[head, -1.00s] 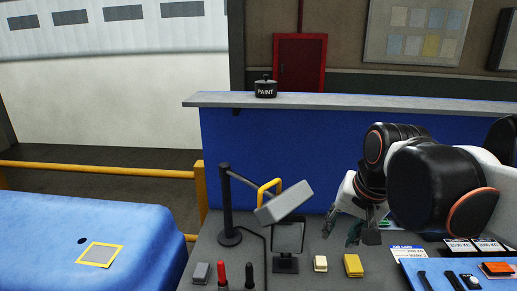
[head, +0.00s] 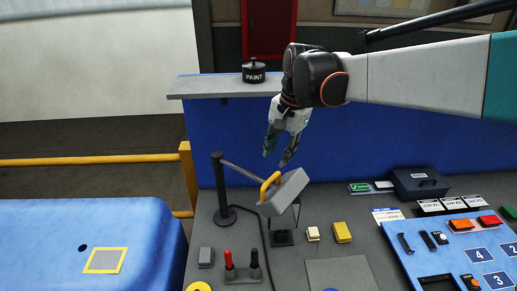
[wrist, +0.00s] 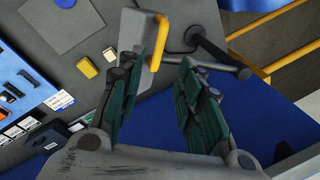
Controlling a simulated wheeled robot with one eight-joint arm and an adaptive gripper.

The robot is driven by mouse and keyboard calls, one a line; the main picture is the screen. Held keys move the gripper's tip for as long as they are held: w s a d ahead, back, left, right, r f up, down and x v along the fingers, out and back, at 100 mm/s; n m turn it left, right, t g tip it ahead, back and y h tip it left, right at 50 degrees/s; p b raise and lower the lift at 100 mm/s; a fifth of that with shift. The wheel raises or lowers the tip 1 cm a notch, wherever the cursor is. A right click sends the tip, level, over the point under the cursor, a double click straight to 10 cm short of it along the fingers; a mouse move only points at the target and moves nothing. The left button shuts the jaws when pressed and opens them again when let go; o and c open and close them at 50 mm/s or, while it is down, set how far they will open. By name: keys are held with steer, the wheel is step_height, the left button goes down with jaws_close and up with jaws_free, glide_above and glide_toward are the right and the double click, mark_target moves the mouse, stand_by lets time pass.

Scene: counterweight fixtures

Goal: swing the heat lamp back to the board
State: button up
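The heat lamp is a grey box-shaped head (head: 284,195) on a thin arm from a black upright post (head: 221,186), with a yellow loop handle (head: 269,184) on its side. The head is tilted and partly hides a small black stand (head: 282,238) behind it. My gripper (head: 277,159) is open and empty, pointing down just above and beyond the handle. In the wrist view, the handle (wrist: 159,43) shows ahead between the spread fingers (wrist: 162,60), and I see no contact. Which surface is the task's board is unclear; a blue numbered board (head: 437,263) lies at right.
A paint pot (head: 254,72) stands on the grey ledge (head: 210,84) behind. Grey, cream and yellow blocks (head: 342,232) and red and black upright pieces lie on the bench. A blue panel (head: 140,225) with a yellow-edged square (head: 104,260) is at left.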

mark_target(271, 179)
steer(key=f, duration=0.3)
steer(key=w+a+f, duration=0.1)
steer(key=f, duration=0.6)
steer(key=shift+w+a+p, duration=0.15)
steer(key=shift+a+p, duration=0.1)
steer(key=shift+p, duration=0.05)
jaws_close()
